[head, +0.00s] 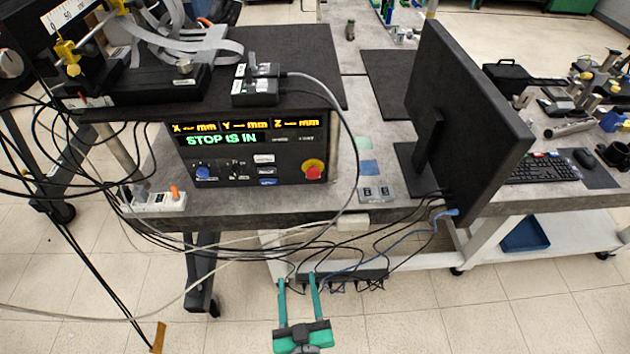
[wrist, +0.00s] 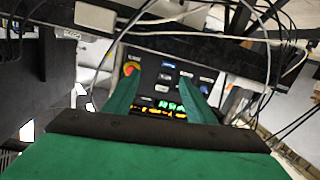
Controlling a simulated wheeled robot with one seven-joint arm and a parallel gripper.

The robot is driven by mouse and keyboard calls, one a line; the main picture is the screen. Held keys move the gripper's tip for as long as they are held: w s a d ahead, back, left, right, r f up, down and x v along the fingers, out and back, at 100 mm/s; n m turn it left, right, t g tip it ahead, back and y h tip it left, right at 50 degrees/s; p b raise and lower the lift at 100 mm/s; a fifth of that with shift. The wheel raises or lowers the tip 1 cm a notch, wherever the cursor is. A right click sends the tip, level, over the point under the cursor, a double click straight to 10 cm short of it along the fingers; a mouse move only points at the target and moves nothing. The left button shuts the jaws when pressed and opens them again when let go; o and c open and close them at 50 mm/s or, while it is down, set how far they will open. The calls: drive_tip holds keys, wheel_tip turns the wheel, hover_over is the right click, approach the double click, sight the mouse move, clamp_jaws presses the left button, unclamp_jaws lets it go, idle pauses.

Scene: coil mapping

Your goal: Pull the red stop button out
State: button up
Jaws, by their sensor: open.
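The red stop button (head: 314,172) sits on a yellow ring at the lower right of the black control panel (head: 300,148). The panel's green display (head: 222,139) reads "STOP IS IN". My gripper (head: 298,281) is open and empty, fingers pointing toward the bench. In the head view it is below and in front of the bench edge, well apart from the button. My gripper's fingers (wrist: 160,80) frame the panel's middle in the wrist view.
A grey cable (head: 352,165) loops down just right of the panel. More cables and a power strip (head: 345,277) hang below the bench edge. A blue knob (head: 203,172) is on the panel's left. A large monitor (head: 465,115) stands to the right.

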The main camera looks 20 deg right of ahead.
drive_tip(key=t+h, duration=0.1)
drive_tip(key=h, duration=0.1)
approach(314, 177)
drive_tip(key=x, duration=0.8)
drive_tip(key=shift+w+r, duration=0.1)
clamp_jaws()
drive_tip(key=shift+v, duration=0.9)
unclamp_jaws()
drive_tip(key=v, duration=1.1)
